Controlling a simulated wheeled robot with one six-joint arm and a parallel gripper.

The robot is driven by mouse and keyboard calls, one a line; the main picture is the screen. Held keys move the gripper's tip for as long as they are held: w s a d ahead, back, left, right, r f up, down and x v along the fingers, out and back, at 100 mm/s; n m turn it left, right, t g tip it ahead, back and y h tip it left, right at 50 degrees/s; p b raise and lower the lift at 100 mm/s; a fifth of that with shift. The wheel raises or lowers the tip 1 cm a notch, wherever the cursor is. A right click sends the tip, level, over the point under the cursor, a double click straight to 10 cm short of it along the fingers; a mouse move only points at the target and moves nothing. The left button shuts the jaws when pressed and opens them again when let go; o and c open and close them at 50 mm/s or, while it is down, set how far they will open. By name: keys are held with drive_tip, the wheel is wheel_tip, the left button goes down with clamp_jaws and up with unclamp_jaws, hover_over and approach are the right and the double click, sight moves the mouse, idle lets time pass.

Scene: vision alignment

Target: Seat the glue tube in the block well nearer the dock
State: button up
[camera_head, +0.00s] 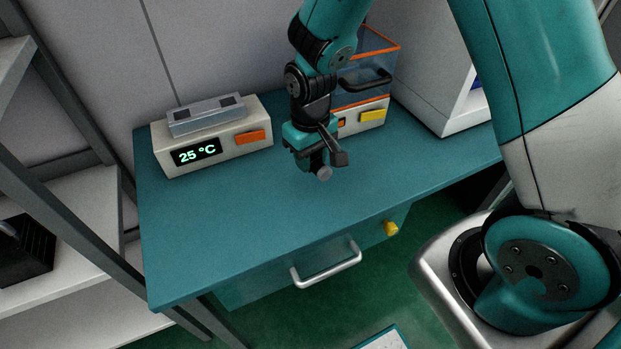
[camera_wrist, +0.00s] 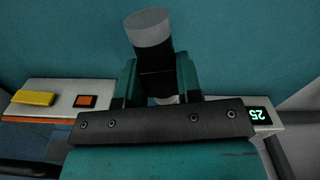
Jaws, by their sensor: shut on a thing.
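My gripper (camera_head: 325,158) is shut on the glue tube (camera_head: 324,173), which hangs above the teal bench with its grey end showing. The grey block (camera_head: 207,117) sits on a pale heater unit (camera_head: 215,152) at the left, with two dark wells, one left (camera_head: 183,114) and one right (camera_head: 229,100). Both wells look empty. My gripper is right of the block, apart from it. I cannot tell which thing is the dock.
A clear bin with orange edges (camera_head: 380,55) stands behind my gripper, above a pale unit with a yellow button (camera_head: 373,116). A white cabinet (camera_head: 430,90) stands at the right. The bench's front (camera_head: 230,235) is clear. A drawer handle (camera_head: 326,265) juts out below. Shelves (camera_head: 75,210) stand left.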

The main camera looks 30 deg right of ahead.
sight(311, 191)
wheel_tip(311, 191, down, 8)
drive_tip(key=shift+p, duration=0.35)
drive_tip(key=shift+f, duration=0.15)
drive_tip(key=o, duration=1)
